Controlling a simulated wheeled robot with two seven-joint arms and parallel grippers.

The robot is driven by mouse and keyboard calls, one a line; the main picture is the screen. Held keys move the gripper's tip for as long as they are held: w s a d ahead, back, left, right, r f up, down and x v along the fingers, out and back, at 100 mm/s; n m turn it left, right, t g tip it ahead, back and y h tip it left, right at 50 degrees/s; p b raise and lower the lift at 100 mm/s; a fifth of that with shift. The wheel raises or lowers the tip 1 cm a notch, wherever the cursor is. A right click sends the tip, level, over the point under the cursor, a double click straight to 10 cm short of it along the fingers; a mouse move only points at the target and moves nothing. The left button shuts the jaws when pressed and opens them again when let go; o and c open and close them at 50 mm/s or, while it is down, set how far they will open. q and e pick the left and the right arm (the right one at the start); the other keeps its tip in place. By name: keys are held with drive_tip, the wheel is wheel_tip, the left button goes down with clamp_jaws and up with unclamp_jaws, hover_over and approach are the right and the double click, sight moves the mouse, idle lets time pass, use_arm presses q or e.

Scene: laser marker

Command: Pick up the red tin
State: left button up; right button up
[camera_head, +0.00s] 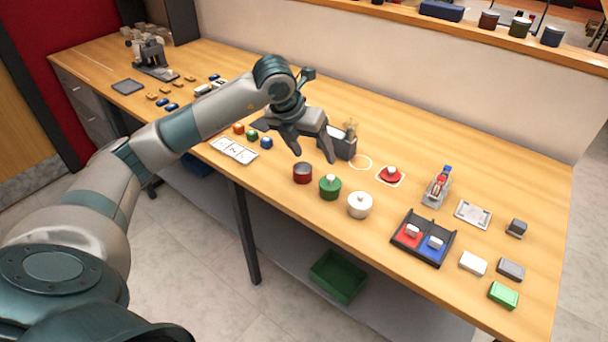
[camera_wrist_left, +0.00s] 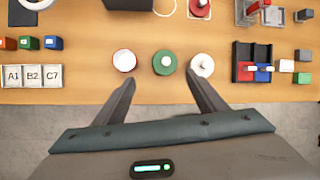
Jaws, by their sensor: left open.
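The red tin (camera_head: 302,173) is a dark red cylinder at the left end of a row of three tins near the table's front edge. In the left wrist view the red tin (camera_wrist_left: 124,60) shows from above as a pale disc with a red rim, near the left fingertip. My left gripper (camera_head: 314,156) is open and empty, with its fingers pointing down above and behind the tins. In the left wrist view my left gripper (camera_wrist_left: 160,78) has its fingers wide apart, with no tin held. My right gripper is not in view.
A green tin (camera_head: 330,187) and a white tin (camera_head: 359,205) stand close to the right of the red one. A red lid-like piece (camera_head: 390,174) lies farther right. A black tray (camera_head: 423,238) holds red and blue parts. A green bin (camera_head: 338,276) sits below.

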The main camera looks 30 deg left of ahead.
use_arm(q)
drive_tip(key=a+r+n+y, duration=0.1)
drive_tip(key=a+r+y, duration=0.1)
drive_tip(key=a, duration=0.3)
drive_tip(key=shift+a, duration=0.35)
drive_tip(key=shift+f, duration=0.1)
drive_tip(key=p, duration=0.5)
hover_over(300, 182)
wheel_tip(300, 182, down, 10)
drive_tip(key=shift+w+a+f, duration=0.1)
drive_tip(key=shift+w+f, duration=0.05)
drive_tip(key=shift+f, duration=0.05)
drive_tip(key=shift+w+f, duration=0.15)
drive_tip(key=shift+f, duration=0.25)
